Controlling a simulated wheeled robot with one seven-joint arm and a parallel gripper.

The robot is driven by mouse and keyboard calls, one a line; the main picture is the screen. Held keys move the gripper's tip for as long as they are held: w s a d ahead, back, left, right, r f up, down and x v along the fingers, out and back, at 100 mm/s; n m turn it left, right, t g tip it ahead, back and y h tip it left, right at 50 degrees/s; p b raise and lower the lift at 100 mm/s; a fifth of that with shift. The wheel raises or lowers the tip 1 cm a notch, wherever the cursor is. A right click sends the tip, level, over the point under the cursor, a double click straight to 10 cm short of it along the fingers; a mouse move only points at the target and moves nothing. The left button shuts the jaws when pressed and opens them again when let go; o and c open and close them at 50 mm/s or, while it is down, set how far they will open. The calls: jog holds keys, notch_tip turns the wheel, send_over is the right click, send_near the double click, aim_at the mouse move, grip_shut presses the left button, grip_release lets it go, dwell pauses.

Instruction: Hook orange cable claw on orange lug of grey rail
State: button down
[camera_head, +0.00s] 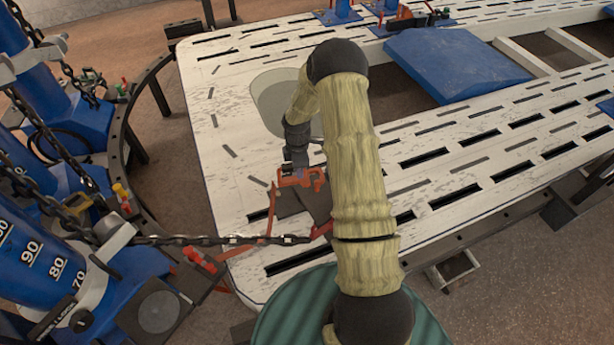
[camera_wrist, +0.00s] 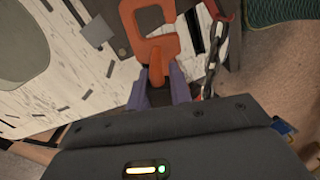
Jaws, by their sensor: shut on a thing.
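My gripper (camera_head: 296,163) is shut on the orange cable claw (camera_head: 302,178), above the near left end of the white slotted bench. In the wrist view the claw (camera_wrist: 150,48) stands out ahead of the purple fingers (camera_wrist: 158,92), its C-shaped opening facing right. A dark grey piece (camera_head: 318,201) lies on the bench just below the claw in the head view, partly hidden by my arm; I cannot tell whether it is the grey rail. I cannot make out the orange lug for certain. An orange strap (camera_head: 271,212) runs down left of the claw.
A taut dark chain (camera_head: 215,240) reaches from the blue towers (camera_head: 35,250) to a red hook (camera_head: 322,230) near the bench. The chain (camera_wrist: 212,62) passes close right of my fingers in the wrist view. A blue panel (camera_head: 455,62) lies at the back right.

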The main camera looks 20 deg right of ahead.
jog(key=d+f+n+b, duration=0.1)
jog(key=w+d+f+n+b, duration=0.1)
jog(key=f+n+b, duration=0.1)
jog(key=w+d+f+n+b, duration=0.1)
jog(key=n, duration=0.1)
jog(key=shift+d+f, duration=0.1)
jog(key=shift+f, duration=0.1)
jog(key=shift+w+d+f+n+b, duration=0.1)
jog(key=shift+w+d+n+b, duration=0.15)
jog(key=shift+n+b, duration=0.25)
jog(key=shift+s+d, duration=0.1)
jog(key=shift+s, duration=0.05)
jog(key=shift+p, duration=0.35)
jog(key=shift+f+b, duration=2.4)
jog(key=shift+f, duration=2.25)
jog(key=shift+f+b, duration=0.5)
jog(key=shift+b, duration=0.05)
